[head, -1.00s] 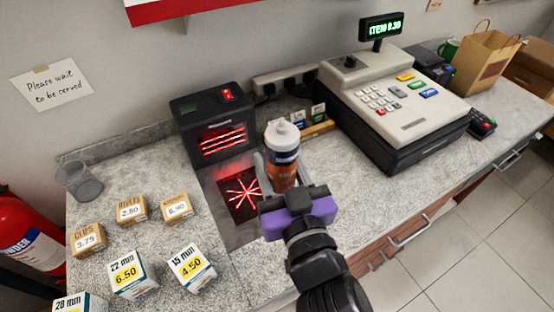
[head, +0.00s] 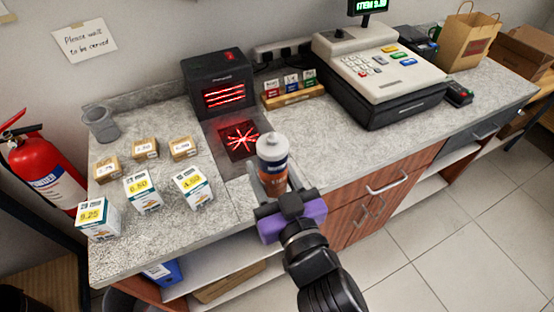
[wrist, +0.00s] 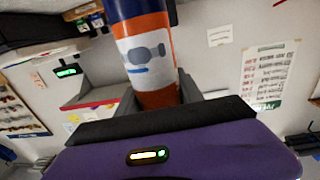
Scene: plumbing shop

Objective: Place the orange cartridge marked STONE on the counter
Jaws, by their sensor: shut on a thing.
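My gripper (head: 270,190) is shut on an orange cartridge (head: 272,158) with a white cap and a white and dark band. It holds the cartridge upright near the front edge of the grey speckled counter (head: 335,150). In the wrist view the orange and blue cartridge (wrist: 145,50) stands between the fingers, with a white label showing a grey picture. The word STONE cannot be read. Whether the cartridge's base touches anything is hidden by my gripper.
A black scanner (head: 217,82) with a red-lit window (head: 240,139) stands behind. Small priced boxes (head: 143,192) fill the left side. The till (head: 380,75) stands right, with a card rack (head: 293,93) beside it. The counter in front of the rack is clear.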

